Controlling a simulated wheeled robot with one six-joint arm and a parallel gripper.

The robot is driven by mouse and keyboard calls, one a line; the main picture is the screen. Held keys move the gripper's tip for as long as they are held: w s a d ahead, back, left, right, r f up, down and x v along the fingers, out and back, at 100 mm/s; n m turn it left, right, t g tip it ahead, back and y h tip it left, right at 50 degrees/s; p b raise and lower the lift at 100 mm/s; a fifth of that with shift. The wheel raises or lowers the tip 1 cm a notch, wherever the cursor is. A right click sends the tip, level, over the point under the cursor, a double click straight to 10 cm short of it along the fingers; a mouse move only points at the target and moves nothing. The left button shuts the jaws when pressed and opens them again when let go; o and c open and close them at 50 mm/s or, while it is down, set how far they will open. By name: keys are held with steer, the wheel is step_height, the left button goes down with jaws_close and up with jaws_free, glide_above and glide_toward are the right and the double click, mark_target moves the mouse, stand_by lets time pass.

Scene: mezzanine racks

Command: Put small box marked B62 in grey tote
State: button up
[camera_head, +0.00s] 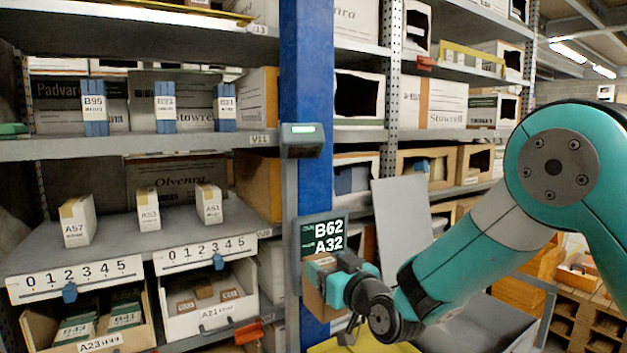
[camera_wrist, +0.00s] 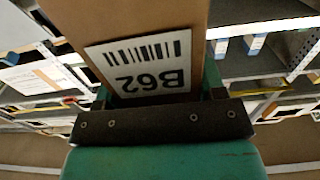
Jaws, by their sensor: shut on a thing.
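The small box marked B62 (camera_wrist: 140,18) is brown cardboard with a white barcode label, seen upside down in the wrist view. My gripper (camera_wrist: 158,92) is shut on it, with a finger at each side. In the head view the box (camera_head: 319,290) is held in front of the blue post, just below the dark display, and my gripper (camera_head: 345,284) is to its right. I cannot pick out the grey tote for certain; a grey surface (camera_head: 482,326) shows at the lower right, partly behind my arm.
A display (camera_head: 322,239) reading B62 and A32 is fixed to the blue post (camera_head: 306,90), close to the held box. Shelves on the left hold boxes A57 (camera_head: 77,222), A53 (camera_head: 148,210) and A51 (camera_head: 209,204). A yellow surface (camera_head: 350,346) lies below my gripper.

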steer(key=s+d+f+m+t+h, duration=0.1)
steer(key=d+f+m+h, duration=0.2)
steer(key=d, duration=1.2)
steer(key=s+d+f+m+t+h, duration=0.2)
steer(key=d+f+h, duration=0.5)
steer(key=d, duration=0.8)
step_height(320, 180, down, 4)
steer(key=shift+s+r+m+b, duration=0.2)
steer(key=shift+m+b, duration=0.25)
steer(key=shift+m, duration=0.45)
